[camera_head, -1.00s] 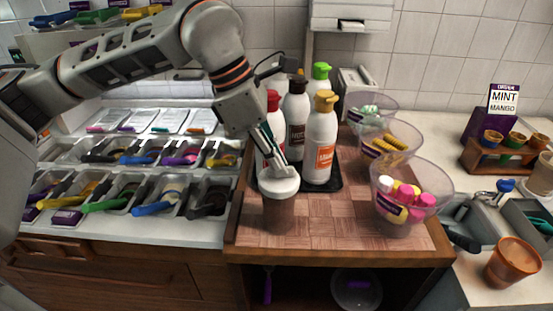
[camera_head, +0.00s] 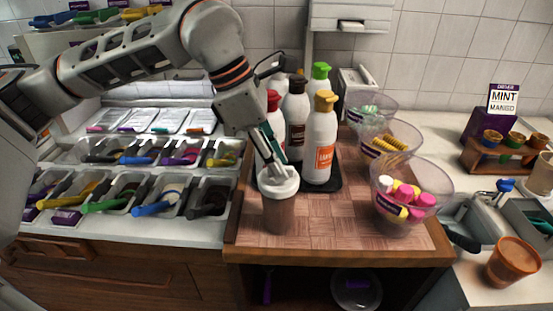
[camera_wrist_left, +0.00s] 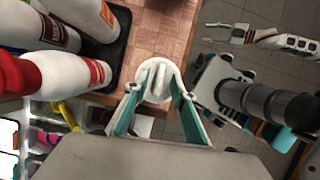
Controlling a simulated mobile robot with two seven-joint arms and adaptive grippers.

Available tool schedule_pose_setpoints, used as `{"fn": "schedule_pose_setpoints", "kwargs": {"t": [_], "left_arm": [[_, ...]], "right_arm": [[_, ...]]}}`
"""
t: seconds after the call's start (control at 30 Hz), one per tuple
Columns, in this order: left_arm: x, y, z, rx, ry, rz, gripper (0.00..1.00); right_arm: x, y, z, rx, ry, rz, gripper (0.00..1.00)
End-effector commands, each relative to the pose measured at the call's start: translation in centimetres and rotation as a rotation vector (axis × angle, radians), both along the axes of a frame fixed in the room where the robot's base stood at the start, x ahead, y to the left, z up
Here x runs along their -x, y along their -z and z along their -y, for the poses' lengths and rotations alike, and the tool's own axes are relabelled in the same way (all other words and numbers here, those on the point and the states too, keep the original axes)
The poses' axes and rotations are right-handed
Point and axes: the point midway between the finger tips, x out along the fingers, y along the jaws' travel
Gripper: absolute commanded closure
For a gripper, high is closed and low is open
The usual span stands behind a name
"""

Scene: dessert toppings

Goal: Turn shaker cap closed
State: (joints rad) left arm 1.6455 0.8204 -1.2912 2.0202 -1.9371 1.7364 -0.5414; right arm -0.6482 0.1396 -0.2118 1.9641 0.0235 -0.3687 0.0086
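The shaker (camera_head: 279,213) stands upright on the wooden board, with a brown translucent body and a white cap (camera_head: 265,185) on top. In the left wrist view the round cap (camera_wrist_left: 154,93) shows a raised ridge across its middle. My left gripper (camera_head: 277,168) reaches down to the cap from above. In the left wrist view its two teal fingers (camera_wrist_left: 155,88) are spread, one on each side of the cap. Whether they touch it is hard to tell. My right gripper (camera_wrist_left: 232,33) shows only in the left wrist view, away from the shaker over the floor, its fingers apart.
Bottles with red, black, green and yellow tops stand on a dark tray (camera_head: 333,183) just behind the shaker. Clear bowls, one front bowl (camera_head: 440,178) holding pink and white pieces, line the right of the board. Topping bins with scoops lie left. The board's front (camera_head: 335,238) is clear.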

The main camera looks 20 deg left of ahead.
Motion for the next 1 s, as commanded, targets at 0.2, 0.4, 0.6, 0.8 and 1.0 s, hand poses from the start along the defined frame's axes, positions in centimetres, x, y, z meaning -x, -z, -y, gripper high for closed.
{"fn": "schedule_pose_setpoints", "kwargs": {"t": [0.2, 0.4, 0.6, 0.8, 1.0], "left_arm": [[0.0, -0.5, -0.2, 0.000, -0.001, 0.001, 0.75], [0.4, -3.4, -1.3, 0.001, -0.002, 0.004, 0.75], [0.9, -7.2, -2.8, 0.001, -0.002, 0.004, 0.75], [1.3, -10.0, -3.9, 0.000, -0.002, 0.002, 0.75], [1.5, -11.1, -4.3, 0.000, -0.001, 0.001, 0.75]], "right_arm": [[0.1, 0.2, 0.2, 0.004, 0.000, -0.003, 0.60], [0.0, 0.1, 0.1, 0.001, 0.000, -0.002, 0.60], [0.0, 0.0, 0.0, 0.001, -0.001, 0.000, 0.60], [0.0, 0.0, 0.0, 0.000, 0.000, 0.000, 0.60], [0.0, 0.0, 0.0, 0.000, 0.000, 0.000, 0.60]]}}
